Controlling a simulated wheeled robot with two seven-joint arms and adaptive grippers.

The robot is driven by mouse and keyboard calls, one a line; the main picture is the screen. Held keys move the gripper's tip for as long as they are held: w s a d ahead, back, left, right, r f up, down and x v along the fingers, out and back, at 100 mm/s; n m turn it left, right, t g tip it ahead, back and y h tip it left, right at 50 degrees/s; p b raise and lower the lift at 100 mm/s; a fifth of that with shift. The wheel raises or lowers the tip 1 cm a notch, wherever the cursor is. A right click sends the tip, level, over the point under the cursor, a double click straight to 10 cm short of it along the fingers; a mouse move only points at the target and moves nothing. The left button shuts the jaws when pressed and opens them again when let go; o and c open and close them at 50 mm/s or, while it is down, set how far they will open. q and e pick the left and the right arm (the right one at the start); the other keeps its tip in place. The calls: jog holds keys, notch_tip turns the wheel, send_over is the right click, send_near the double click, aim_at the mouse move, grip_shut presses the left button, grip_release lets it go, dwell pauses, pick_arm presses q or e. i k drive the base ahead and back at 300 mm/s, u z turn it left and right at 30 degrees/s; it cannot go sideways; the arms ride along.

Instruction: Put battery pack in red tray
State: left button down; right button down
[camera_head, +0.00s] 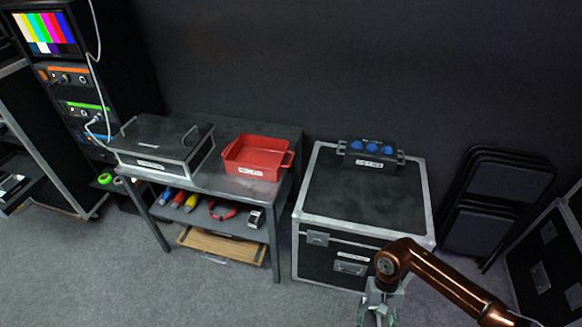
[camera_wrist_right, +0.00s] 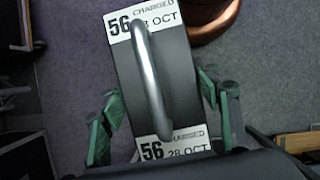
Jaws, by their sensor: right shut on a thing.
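The battery pack (camera_wrist_right: 178,75) is a dark block with a metal handle and white labels reading "56 CHARGED 28 OCT". In the right wrist view it sits between the green-padded fingers of my right gripper (camera_wrist_right: 160,112), which is shut on it. In the head view my right gripper (camera_head: 377,308) is at the bottom edge, in front of the black case; the pack cannot be made out there. The red tray (camera_head: 258,158) is on the right part of the grey table, looks empty, and has a white label on its front. My left gripper is not in view.
A black case (camera_head: 160,142) stands on the table's (camera_head: 285,135) left part. The large black flight case (camera_head: 365,210) has a clear top except for a box with blue sockets (camera_head: 370,153) at its back. Folded chairs (camera_head: 485,205) lean at right; a rack (camera_head: 75,85) stands left.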

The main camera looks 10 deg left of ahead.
aim_at(259, 162)
jog(key=u, duration=0.6)
jog(key=i, duration=1.05)
jog(key=u, duration=0.35)
